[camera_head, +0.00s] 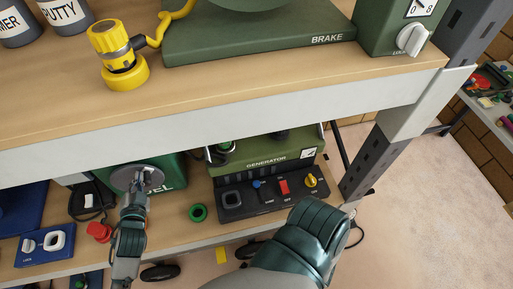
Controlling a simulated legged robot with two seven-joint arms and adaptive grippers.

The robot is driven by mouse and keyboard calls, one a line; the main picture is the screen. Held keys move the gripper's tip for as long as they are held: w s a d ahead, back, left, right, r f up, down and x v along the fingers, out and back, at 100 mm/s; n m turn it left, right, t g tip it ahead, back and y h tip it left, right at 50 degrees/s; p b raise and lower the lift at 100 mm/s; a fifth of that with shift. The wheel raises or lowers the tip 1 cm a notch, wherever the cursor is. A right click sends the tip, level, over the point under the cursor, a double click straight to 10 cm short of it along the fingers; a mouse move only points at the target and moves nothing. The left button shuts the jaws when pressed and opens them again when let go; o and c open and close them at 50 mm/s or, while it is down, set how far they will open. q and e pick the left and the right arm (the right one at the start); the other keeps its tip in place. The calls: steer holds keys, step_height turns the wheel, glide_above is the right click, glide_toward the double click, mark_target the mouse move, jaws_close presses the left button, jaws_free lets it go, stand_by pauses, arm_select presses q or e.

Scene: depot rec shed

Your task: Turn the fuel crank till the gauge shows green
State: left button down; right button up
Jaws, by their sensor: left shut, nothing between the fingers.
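A dark green fuel unit (172,170) stands at the left of the lower shelf, its white label partly hidden. A grey round crank disc (122,178) sits on its front. My left gripper (139,186) reaches up from below in front of the disc. It is shut and empty, with its fingertips overlapping the disc; I cannot tell whether they touch it. The gripper covers part of the disc and label. I cannot make out a gauge. My right gripper is not in view.
A generator (262,155) with a switch panel (232,199) stands right of the fuel unit. A green ring (198,212), a red knob (99,231) and a blue lock plate (45,245) are nearby. The wooden upper shelf (230,95) overhangs this space.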

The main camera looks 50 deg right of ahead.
mark_target(152, 172)
arm_select(q)
steer(key=shift+s+d+f, duration=0.55)
steer(key=shift+d, duration=0.25)
steer(key=shift+s+d+f+b, duration=0.25)
steer(key=shift+d+f+b, duration=0.05)
steer(key=shift+f, duration=0.15)
steer(key=shift+s+d+f+b, duration=0.2)
steer(key=shift+d+f+b, duration=0.05)
steer(key=shift+f, duration=0.15)
